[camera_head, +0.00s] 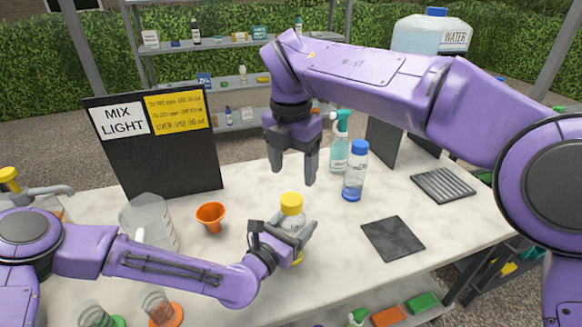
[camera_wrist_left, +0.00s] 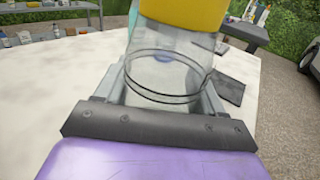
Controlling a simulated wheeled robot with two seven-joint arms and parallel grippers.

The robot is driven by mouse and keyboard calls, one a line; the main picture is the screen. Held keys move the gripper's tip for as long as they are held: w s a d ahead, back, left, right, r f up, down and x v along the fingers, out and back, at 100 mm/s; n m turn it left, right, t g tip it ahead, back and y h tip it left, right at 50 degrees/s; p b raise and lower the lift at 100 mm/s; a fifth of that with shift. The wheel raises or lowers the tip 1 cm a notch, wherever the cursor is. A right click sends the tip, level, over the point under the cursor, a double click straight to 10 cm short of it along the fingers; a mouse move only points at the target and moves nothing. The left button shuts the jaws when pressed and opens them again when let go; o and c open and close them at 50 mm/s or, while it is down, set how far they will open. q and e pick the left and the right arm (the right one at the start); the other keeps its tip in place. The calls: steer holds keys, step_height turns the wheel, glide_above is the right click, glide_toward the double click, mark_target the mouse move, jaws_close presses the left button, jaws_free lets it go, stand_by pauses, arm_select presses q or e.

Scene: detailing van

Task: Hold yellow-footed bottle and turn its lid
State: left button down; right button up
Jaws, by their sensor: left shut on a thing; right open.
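The yellow-footed bottle (camera_head: 291,222) stands upright on the white bench, clear-walled with a yellow lid (camera_head: 291,203) on top and a bit of yellow foot showing at its base. My left gripper (camera_head: 293,237) is shut around its body from the front left. In the left wrist view the clear bottle wall (camera_wrist_left: 165,85) sits between the fingers, with the yellow lid (camera_wrist_left: 182,12) at the top edge. My right gripper (camera_head: 296,167) is open and empty, pointing down above and behind the lid, apart from it. The fingers hide part of the bottle's lower body.
A blue-capped bottle (camera_head: 355,172) and a teal spray bottle (camera_head: 339,147) stand right of the right gripper. A dark mat (camera_head: 393,239) lies right. A black sign board (camera_head: 150,150) stands behind.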

mark_target(292, 198)
steer(key=m, duration=0.6)
steer(key=shift+f, duration=0.1)
steer(key=m, duration=0.5)
steer(key=shift+a+m, duration=0.15)
steer(key=shift+m, duration=0.15)
steer(key=shift+f+m, duration=0.1)
steer(key=shift+m, duration=0.2)
step_height(292, 198, down, 8)
steer(key=shift+r, duration=0.1)
steer(key=c, duration=1.1)
steer(key=n, duration=2.5)
steer(key=shift+r, duration=0.1)
steer(key=n, duration=0.3)
steer(key=shift+n, duration=0.3)
steer(key=n, duration=0.7)
